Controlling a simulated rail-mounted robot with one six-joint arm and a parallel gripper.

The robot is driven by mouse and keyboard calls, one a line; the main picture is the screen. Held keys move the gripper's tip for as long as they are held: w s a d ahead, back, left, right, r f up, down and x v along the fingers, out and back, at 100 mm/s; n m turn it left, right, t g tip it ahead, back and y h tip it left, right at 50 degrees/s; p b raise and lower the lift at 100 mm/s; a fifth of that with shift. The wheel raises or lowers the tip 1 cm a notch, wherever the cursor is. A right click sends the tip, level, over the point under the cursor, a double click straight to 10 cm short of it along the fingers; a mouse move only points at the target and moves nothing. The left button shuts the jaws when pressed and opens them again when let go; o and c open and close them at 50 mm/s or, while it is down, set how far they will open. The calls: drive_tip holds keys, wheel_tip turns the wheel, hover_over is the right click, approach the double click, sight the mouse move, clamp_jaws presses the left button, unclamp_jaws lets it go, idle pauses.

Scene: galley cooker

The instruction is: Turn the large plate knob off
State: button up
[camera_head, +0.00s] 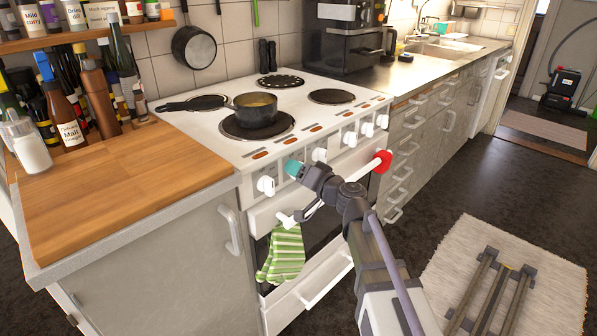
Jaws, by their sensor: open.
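The white cooker (225,152) has a row of white knobs along its front panel. The leftmost knob (266,186) shows clear of my gripper, and another knob (319,155) is just right of it. Labels are too small to tell which is the large plate knob. A dark saucepan (255,111) with yellowish contents sits on the large front-left plate (232,129).
The oven handle (345,178), with a red piece (383,161) at its right end, runs below the knobs. A green striped towel (284,254) hangs in front. A wooden counter (120,180) with bottles stands left.

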drive_tip(key=c, duration=0.5)
drive_tip(key=shift+c, duration=0.2)
drive_tip(key=shift+n, duration=0.4)
drive_tip(key=n, duration=0.4)
drive_tip(key=shift+n, duration=2.1)
drive_tip(key=o, duration=0.5)
